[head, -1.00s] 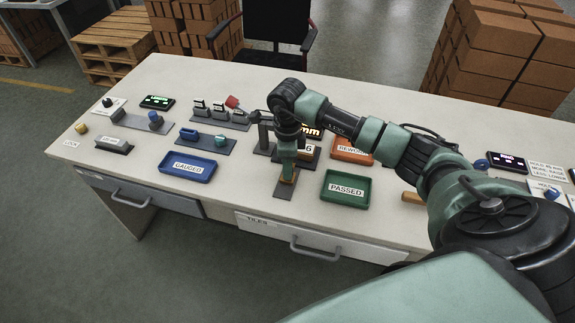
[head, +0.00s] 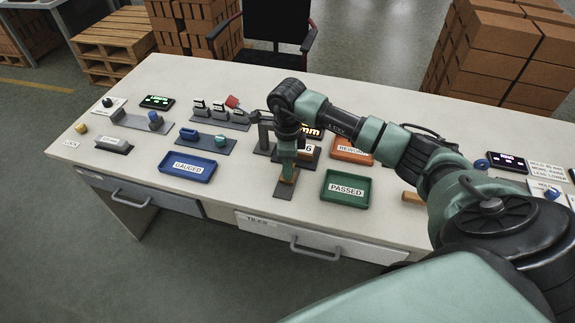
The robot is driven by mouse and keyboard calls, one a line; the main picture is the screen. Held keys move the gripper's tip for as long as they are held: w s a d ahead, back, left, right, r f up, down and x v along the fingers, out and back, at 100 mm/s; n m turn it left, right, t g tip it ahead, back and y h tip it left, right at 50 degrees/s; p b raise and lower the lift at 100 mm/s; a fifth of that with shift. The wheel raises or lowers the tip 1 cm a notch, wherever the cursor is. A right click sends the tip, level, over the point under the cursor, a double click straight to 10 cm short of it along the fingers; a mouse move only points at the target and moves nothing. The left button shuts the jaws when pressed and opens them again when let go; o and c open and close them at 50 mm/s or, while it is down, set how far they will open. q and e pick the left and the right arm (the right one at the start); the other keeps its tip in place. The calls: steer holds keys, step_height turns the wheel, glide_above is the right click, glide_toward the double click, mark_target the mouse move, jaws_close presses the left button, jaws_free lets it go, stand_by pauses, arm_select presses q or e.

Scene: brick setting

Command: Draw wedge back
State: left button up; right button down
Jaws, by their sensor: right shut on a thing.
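My right gripper (head: 287,176) points down at the gauge stand in the middle of the bench and is shut on a small orange-brown piece, which I take to be the wedge (head: 287,182). The piece is low over a grey base plate (head: 284,193). The gripper and wrist hide most of the piece, so I cannot tell how far it sits in the gauge. A dark gauge post (head: 264,133) stands just left of my wrist, and a lit display reading "mm" (head: 312,131) shows behind it. My left gripper is not in view.
A blue GAUGED tray (head: 188,167) lies to the left and a green PASSED tray (head: 346,188) to the right. An orange REWORK tray (head: 352,150) is behind the green one. Switch panels (head: 205,139) stand at the left. The bench front between the trays (head: 240,190) is clear.

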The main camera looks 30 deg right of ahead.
steer(key=shift+a+r, duration=0.1)
stand_by(0.3)
steer(key=s+a+p, duration=0.1)
steer(key=s+a, duration=0.1)
steer(key=a, duration=0.1)
steer(key=shift+s, duration=0.25)
steer(key=c, duration=1.1)
jaws_free()
step_height(320, 180, up, 8)
steer(key=b, duration=0.1)
